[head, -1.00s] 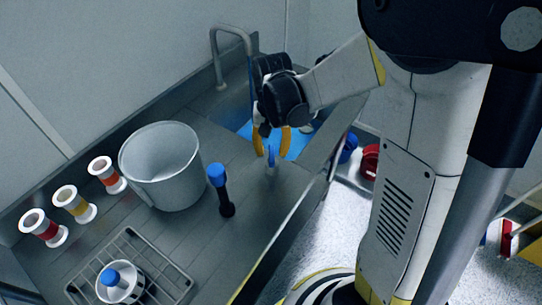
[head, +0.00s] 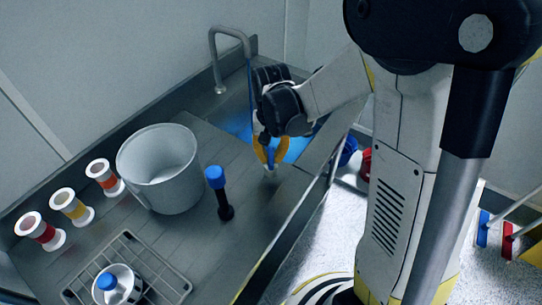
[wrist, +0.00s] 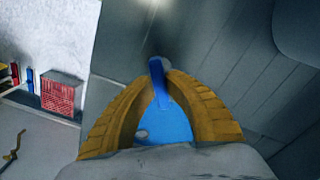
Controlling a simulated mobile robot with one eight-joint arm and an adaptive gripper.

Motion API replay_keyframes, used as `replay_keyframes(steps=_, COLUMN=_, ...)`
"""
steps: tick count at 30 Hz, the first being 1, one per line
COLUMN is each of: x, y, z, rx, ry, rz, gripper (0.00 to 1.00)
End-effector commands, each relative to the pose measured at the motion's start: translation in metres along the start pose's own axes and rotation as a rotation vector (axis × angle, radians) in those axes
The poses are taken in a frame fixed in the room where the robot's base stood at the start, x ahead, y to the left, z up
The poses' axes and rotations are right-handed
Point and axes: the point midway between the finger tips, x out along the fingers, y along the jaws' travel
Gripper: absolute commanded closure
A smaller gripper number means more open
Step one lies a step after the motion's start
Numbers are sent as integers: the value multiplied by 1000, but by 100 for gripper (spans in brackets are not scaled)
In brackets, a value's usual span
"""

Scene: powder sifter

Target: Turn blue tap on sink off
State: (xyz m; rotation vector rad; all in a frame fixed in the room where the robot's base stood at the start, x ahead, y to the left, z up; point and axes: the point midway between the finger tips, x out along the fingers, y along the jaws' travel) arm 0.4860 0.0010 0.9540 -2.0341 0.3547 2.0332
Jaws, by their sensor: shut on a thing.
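The blue tap (head: 270,157) stands on the counter at the near edge of the sink. In the wrist view the blue tap handle (wrist: 158,82) is upright between the fingertips. My gripper (head: 269,152) has yellow fingers shut on the tap handle; the fingers also show in the wrist view (wrist: 160,88). The sink (head: 236,122) is lit blue behind my gripper, partly hidden by it. A grey curved spout (head: 231,32) rises behind the sink, with a thin blue stream (head: 250,85) below its end.
A grey bucket (head: 160,168) and a blue-capped black object (head: 219,190) stand left of the tap. Several spools (head: 72,206) line the wall. A wire rack (head: 165,282) holds a blue-topped white container (head: 117,285). The counter has a raised front edge.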

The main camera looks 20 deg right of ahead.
Motion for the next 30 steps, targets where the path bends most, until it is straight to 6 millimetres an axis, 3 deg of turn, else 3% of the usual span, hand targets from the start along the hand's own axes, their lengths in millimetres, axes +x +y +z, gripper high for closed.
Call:
replay_keyframes(steps=11, x=1, y=0, z=0, rx=-182, ry=-1, rz=0, gripper=100)
replay_keyframes(steps=30, x=0, y=0, z=1, rx=-753, ry=-1, rz=0, gripper=100)
